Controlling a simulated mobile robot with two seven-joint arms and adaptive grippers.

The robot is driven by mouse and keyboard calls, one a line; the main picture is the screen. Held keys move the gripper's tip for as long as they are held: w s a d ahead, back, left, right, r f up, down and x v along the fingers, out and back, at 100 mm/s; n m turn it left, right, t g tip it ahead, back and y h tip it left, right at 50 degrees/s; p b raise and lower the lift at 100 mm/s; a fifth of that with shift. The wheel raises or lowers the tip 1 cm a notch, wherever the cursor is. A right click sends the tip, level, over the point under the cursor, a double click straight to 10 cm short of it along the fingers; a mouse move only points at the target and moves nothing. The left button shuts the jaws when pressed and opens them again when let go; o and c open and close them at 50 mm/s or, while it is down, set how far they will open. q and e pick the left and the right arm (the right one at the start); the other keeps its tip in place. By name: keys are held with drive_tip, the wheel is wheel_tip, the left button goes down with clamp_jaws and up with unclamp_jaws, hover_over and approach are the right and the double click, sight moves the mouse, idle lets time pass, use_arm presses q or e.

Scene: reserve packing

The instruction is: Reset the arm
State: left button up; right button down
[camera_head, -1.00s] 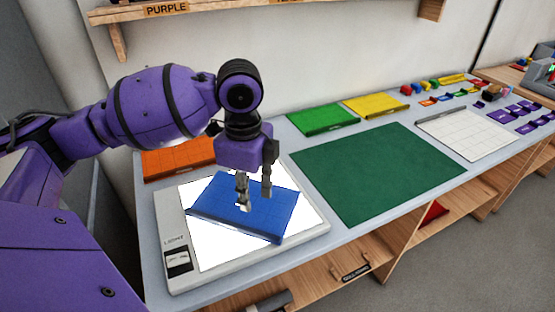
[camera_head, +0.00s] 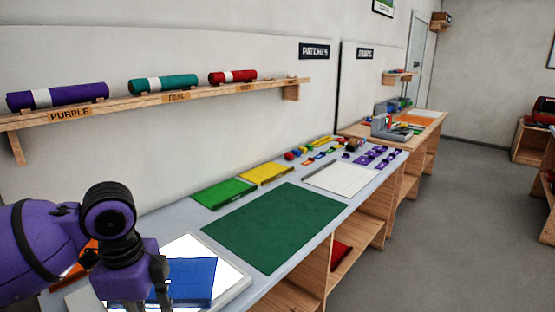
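My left gripper (camera_head: 138,298) is at the bottom left, pointing down over the light pad. Its fingers stand apart with nothing seen between them; the tips run to the bottom edge of the picture. The blue sheet (camera_head: 190,283) lies on the lit white pad (camera_head: 232,280), just right of and partly behind the gripper. My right arm and gripper are not in view.
A green mat (camera_head: 272,226) lies mid-table, with green (camera_head: 222,193) and yellow (camera_head: 265,173) sheets behind it. An orange sheet (camera_head: 75,268) is partly hidden by my arm. A white grid board (camera_head: 342,177) and small coloured pieces lie farther along. A shelf (camera_head: 150,98) holds purple, teal and red rolls.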

use_arm(q)
drive_tip(key=s+d+f+n+t+h, duration=0.15)
drive_tip(key=d+f+n+h, duration=0.35)
drive_tip(key=f, duration=0.7)
drive_tip(key=d+f+n+t, duration=0.25)
drive_tip(key=d+f, duration=0.35)
drive_tip(key=f, duration=0.5)
drive_tip(key=s+a+f+n+t+y, duration=0.2)
drive_tip(key=s+f, duration=0.4)
drive_tip(key=s, duration=0.3)
drive_tip(key=s+a+f+n+t+y, duration=0.2)
drive_tip(key=s+a+f+n, duration=0.2)
drive_tip(key=s+f+n, duration=0.3)
drive_tip(key=s, duration=0.3)
drive_tip(key=shift+a+f+y, duration=0.15)
drive_tip(key=shift+a+y, duration=0.15)
drive_tip(key=shift+y, duration=0.1)
drive_tip(key=shift+s, duration=0.15)
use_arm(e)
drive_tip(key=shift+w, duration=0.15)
